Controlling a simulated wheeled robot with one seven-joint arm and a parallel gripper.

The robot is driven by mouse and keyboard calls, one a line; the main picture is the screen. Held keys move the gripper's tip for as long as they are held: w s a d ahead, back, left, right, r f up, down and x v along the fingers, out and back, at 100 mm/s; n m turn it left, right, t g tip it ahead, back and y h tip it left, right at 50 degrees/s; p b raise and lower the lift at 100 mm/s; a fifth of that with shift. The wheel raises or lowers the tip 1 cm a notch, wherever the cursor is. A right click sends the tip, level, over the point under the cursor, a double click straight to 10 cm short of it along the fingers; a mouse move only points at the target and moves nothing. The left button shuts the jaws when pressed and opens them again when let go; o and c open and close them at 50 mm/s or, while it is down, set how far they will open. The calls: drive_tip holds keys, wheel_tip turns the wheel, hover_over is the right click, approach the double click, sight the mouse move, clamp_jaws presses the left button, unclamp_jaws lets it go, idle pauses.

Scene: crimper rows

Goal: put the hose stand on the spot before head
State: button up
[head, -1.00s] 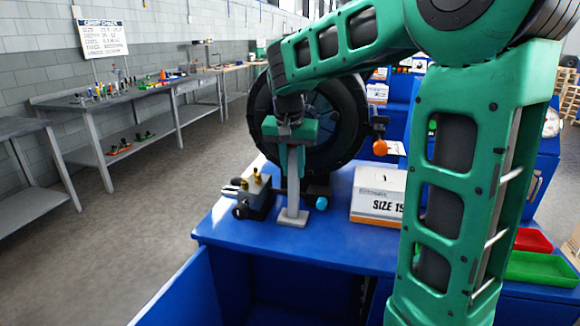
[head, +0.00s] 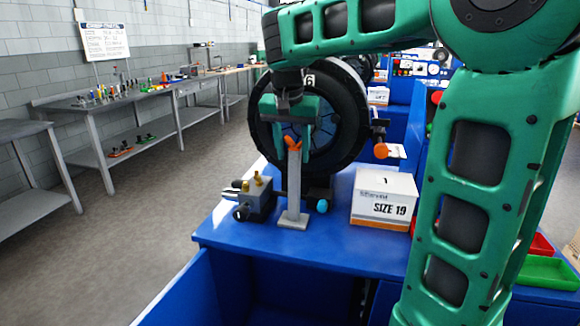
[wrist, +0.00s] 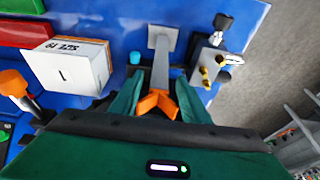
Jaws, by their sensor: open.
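The hose stand (head: 294,186) is a grey post on a flat square base, with an orange forked top. It stands upright on the blue bench, in front of the big black round crimper head (head: 335,130). My gripper (head: 291,140) is open above the stand, with its green fingers pointing down around the level of the orange fork. In the wrist view the orange fork of the stand (wrist: 157,101) shows between the two fingers of my gripper (wrist: 158,100). I cannot tell whether they touch it. The spot before the head cannot be made out.
A grey valve block with brass fittings (head: 257,197) stands just left of the stand. A white SIZE 19 box (head: 384,195) stands to the right. An orange knob (head: 381,151) is beside the head. The blue bench top (head: 320,250) is bare at the front.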

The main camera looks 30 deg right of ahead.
drive_tip(key=v, duration=0.5)
drive_tip(key=s+d+f+g, duration=0.1)
drive_tip(key=s+d+f, duration=0.15)
drive_tip(key=s, duration=0.25)
drive_tip(key=s+d+f+n, duration=0.1)
drive_tip(key=s+d+f, duration=0.1)
drive_tip(key=s+f, duration=0.25)
drive_tip(key=s+d+f+g, duration=0.1)
drive_tip(key=s+d+f, duration=0.15)
drive_tip(key=s, duration=0.35)
drive_tip(key=s+a+f+n+y, duration=0.1)
drive_tip(key=s+a+f+y, duration=0.1)
drive_tip(key=s+f, duration=0.8)
drive_tip(key=s, duration=0.4)
drive_tip(key=shift+a+f+n+y, duration=0.3)
